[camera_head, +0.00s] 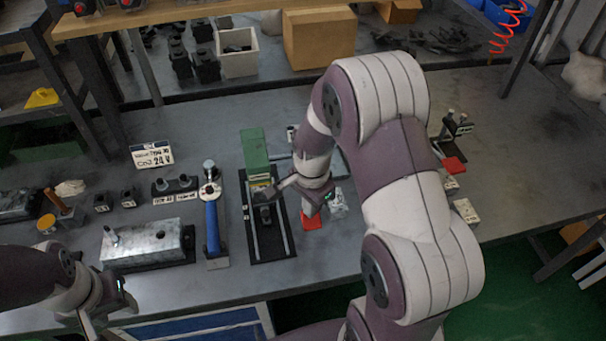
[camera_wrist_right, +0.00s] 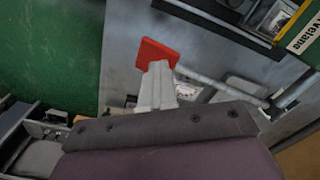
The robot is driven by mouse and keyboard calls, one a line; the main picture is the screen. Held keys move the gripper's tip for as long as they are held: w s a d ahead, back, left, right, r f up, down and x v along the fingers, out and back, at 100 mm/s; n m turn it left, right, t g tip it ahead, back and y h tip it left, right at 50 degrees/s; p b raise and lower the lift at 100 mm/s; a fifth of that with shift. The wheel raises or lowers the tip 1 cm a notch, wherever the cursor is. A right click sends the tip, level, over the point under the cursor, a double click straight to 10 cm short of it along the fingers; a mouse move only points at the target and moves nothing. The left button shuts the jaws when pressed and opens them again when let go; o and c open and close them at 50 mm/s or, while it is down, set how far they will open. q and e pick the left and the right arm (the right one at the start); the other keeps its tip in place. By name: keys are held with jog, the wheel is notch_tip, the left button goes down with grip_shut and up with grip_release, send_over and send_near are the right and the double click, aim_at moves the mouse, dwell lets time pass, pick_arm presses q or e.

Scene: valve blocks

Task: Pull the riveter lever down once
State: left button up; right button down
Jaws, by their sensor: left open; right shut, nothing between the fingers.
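A dark-based fixture (camera_head: 270,238) with a green block (camera_head: 255,148) at its far end stands in the middle of the bench in the head view. A slim metal rod (camera_wrist_right: 215,84) runs beside the fingers in the wrist view; I cannot tell whether it is the riveter lever. My right gripper (camera_head: 308,203) is shut and empty, just right of the fixture; its pale fingers (camera_wrist_right: 156,84) point at a red square piece (camera_wrist_right: 157,52). My left gripper (camera_head: 112,316) is open and empty at the lower left.
A blue-handled tool (camera_head: 212,228) stands left of the fixture, beside a metal block (camera_head: 148,243). A white sign (camera_head: 152,155) and small dark parts stand behind. My right arm hides much of the bench.

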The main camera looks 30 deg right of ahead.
jog(key=shift+f+b, duration=1.3)
jog(key=shift+f, duration=1)
notch_tip(320, 180, up, 18)
jog(key=p, duration=1.6)
jog(key=shift+f, duration=0.25)
jog(key=shift+w, duration=0.1)
jog(key=s+a+n+b, duration=0.2)
jog(key=s+n+b, duration=0.1)
jog(key=n, duration=0.4)
jog(key=s+a+n+t+b, duration=0.1)
jog(key=s+a+n+b, duration=0.2)
jog(key=s+n, duration=0.3)
jog(key=shift+r+n, duration=0.45)
jog(key=shift+n, duration=0.45)
